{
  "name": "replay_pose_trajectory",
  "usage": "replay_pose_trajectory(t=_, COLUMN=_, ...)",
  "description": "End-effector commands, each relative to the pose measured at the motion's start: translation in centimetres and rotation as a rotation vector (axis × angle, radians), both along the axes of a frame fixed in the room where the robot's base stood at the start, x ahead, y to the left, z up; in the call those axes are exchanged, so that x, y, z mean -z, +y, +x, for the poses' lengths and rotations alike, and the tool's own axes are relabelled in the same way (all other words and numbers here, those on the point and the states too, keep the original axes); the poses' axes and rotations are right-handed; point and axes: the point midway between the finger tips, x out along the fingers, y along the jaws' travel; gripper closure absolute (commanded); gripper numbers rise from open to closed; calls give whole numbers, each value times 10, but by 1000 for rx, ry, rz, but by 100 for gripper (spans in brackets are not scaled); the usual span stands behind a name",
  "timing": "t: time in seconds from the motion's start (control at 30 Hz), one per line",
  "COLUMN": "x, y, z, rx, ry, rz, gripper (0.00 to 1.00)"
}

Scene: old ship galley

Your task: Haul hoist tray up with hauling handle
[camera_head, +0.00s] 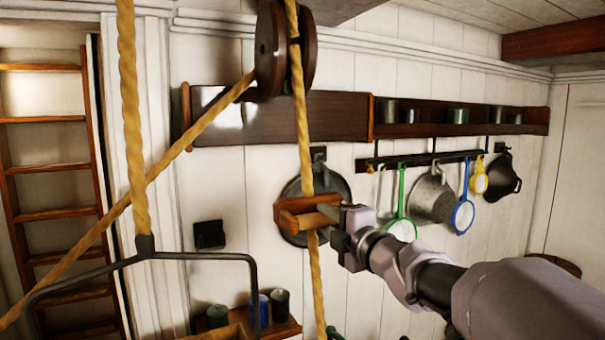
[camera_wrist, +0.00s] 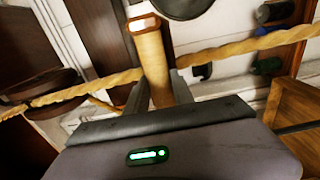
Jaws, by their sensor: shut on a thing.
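The hauling handle (camera_head: 292,206) is a reddish wooden frame with a paler grip bar, set on a yellow rope (camera_head: 302,120) that hangs from a dark pulley (camera_head: 270,50). My gripper (camera_head: 328,216) comes from the right and is shut on the handle's bar. In the wrist view, the pale round bar of the handle (camera_wrist: 151,62) stands between my two fingers (camera_wrist: 158,92). The hoist tray hangs at lower left from a dark metal bail (camera_head: 195,256) on a thicker rope (camera_head: 130,110). Only part of the tray's wooden edge (camera_head: 215,334) shows at the bottom; the rest is cut off.
A wall shelf (camera_head: 460,122) with cups and a rail of hanging pans and strainers (camera_head: 430,195) lie behind my arm. A low shelf (camera_head: 285,329) holds several dark and blue cups. A wooden ladder (camera_head: 55,165) stands at far left. A slanting rope crosses the left side.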

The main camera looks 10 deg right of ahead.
Motion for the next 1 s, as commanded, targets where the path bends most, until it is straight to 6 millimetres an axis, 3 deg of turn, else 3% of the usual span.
replay_pose_trajectory(t=0.03, x=30, y=-1, z=-1, rx=0, ry=6, rz=-1, gripper=100)
replay_pose_trajectory(t=0.13, x=53, y=-4, z=-2, rx=1, ry=6, rz=0, gripper=100)
replay_pose_trajectory(t=0.4, x=48, y=-4, z=-3, rx=0, ry=4, rz=0, gripper=100)
replay_pose_trajectory(t=0.53, x=63, y=-5, z=-3, rx=1, ry=2, rz=0, gripper=100)
replay_pose_trajectory(t=1.0, x=201, y=-17, z=-11, rx=1, ry=6, rz=-1, gripper=100)
